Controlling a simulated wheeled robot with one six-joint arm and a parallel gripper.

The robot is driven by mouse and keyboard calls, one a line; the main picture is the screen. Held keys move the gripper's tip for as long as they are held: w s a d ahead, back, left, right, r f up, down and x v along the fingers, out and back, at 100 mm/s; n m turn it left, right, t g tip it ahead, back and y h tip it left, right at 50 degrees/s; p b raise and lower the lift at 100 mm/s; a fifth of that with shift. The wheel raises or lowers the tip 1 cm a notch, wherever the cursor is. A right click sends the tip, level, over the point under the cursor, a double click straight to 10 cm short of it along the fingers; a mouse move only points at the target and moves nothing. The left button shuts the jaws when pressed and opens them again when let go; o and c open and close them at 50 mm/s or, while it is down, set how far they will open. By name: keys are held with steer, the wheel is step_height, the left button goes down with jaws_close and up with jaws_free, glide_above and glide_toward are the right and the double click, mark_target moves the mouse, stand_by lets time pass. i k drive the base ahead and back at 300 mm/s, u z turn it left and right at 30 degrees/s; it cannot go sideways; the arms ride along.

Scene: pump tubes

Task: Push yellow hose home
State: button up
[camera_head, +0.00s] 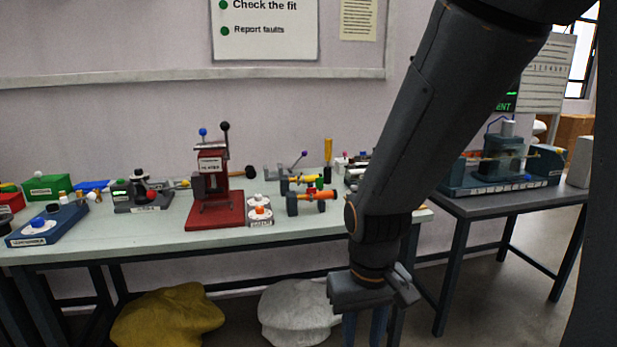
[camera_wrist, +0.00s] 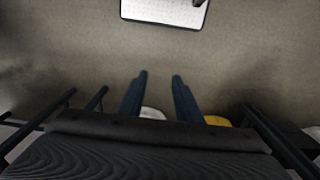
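My gripper (camera_head: 364,330) hangs pointing down in front of the near edge of the table, below the height of its top. In the wrist view its two fingers (camera_wrist: 160,80) are apart with only floor between them, so it is open and empty. A small yellow tube-like piece (camera_head: 311,181) lies on the pale green table, left of my arm, beside an orange one (camera_head: 321,196) on a dark stand. I cannot tell for sure that the yellow piece is the hose. My gripper is well apart from both.
A red press (camera_head: 214,195) stands mid-table, with small fixtures around it. Yellow (camera_head: 168,318) and white (camera_head: 297,310) sacks lie under the left table.

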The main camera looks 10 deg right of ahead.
mark_target(307, 179)
steer(key=u, duration=0.1)
steer(key=k, duration=0.45)
steer(key=z, duration=0.75)
steer(key=i, duration=1.55)
steer(key=u, duration=0.65)
